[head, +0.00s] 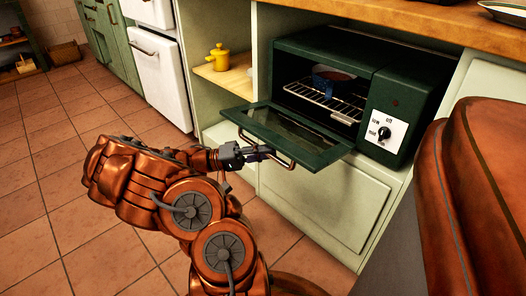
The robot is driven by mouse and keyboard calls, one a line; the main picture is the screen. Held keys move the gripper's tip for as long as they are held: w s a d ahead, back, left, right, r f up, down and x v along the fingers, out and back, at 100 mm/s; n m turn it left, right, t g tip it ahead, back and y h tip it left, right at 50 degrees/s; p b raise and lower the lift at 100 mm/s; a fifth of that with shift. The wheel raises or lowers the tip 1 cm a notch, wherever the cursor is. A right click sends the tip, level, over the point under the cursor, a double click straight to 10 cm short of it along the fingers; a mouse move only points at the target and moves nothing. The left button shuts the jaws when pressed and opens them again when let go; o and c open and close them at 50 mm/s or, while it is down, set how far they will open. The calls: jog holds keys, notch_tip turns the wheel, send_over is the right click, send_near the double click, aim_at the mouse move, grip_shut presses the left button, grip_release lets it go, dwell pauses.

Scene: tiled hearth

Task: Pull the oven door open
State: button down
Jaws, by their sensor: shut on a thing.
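The dark green oven (408,88) sits in an open bay of the pale green cabinet, under the wooden worktop. Its door (318,147) is hinged at the bottom and swung down, lying about flat and sticking out from the oven front. The door's metal bar handle (283,162) runs along its outer edge. Inside the oven, a wire rack (318,97) holds a blue-edged dish (333,76).
A control panel with a knob (384,133) is at the oven's right. A yellow pot (219,57) stands on a shelf to the left. White drawers (160,75) stand further left. A plate (502,10) lies on the worktop. The tiled floor (60,160) at left is clear.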

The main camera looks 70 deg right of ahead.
jog(key=shift+s, duration=0.1)
jog(key=c, duration=1.1)
grip_release()
jog(key=shift+c, duration=0.2)
